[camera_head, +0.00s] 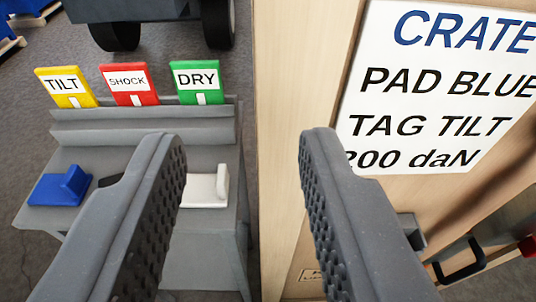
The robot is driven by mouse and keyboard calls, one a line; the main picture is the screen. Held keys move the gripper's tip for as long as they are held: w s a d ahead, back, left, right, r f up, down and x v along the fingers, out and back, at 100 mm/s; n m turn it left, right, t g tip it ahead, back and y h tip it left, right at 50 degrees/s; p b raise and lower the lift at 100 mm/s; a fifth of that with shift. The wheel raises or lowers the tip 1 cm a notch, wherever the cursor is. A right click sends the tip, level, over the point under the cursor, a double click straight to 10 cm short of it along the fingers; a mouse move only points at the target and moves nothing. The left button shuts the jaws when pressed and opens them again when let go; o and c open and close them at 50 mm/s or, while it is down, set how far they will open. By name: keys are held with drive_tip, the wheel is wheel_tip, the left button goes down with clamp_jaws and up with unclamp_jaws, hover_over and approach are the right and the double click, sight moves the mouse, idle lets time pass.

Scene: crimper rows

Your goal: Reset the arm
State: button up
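My gripper (238,150) shows in the head camera view with its two grey textured fingers wide apart and nothing between them. The left finger is in front of a grey stand, and the right finger is in front of a wooden crate. I cannot see the rest of my arm.
The grey stand (90,160) holds a yellow TILT tag (64,87), a red SHOCK tag (129,84) and a green DRY tag (201,82), with a blue pad (60,189) and a white pad (206,188) below. The crate (290,60) bears a white label (430,90) reading PAD BLUE, TAG TILT.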

wheel_tip(320, 180, up, 10)
drive_tip(key=p, duration=0.9)
drive_tip(key=shift+p, duration=0.4)
drive_tip(key=shift+f, duration=0.15)
